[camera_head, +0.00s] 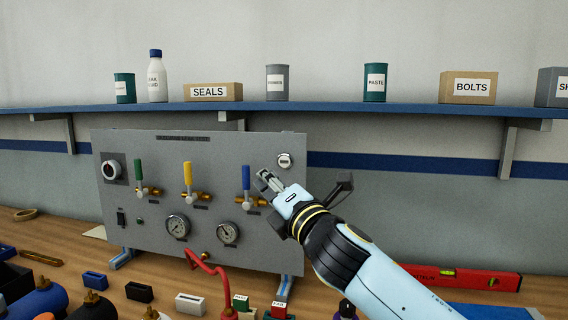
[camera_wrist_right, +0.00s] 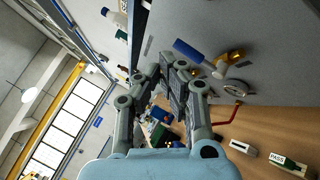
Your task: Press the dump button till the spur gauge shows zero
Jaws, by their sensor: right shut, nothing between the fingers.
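A grey test panel (camera_head: 230,160) stands upright on the bench. It carries two round dial gauges, one at left (camera_head: 177,226) and one at right (camera_head: 228,233); their labels and readings are too small to read, so I cannot tell which is the spur gauge. A small round white fitting (camera_head: 285,160) sits at the upper right; I cannot tell whether it is the dump button. My right gripper (camera_head: 267,182) is shut and empty, in front of the panel's right side, just below that fitting and right of the blue-handled valve (camera_head: 246,178). It also shows in the wrist view (camera_wrist_right: 178,82). My left gripper is not in view.
Green (camera_head: 138,170) and yellow (camera_head: 187,177) valve handles stand out from the panel. A red hose (camera_head: 205,265) loops below it. A red spirit level (camera_head: 465,278) lies at right. A blue shelf (camera_head: 420,109) with cans and boxes runs above. Loose parts fill the bench's front left.

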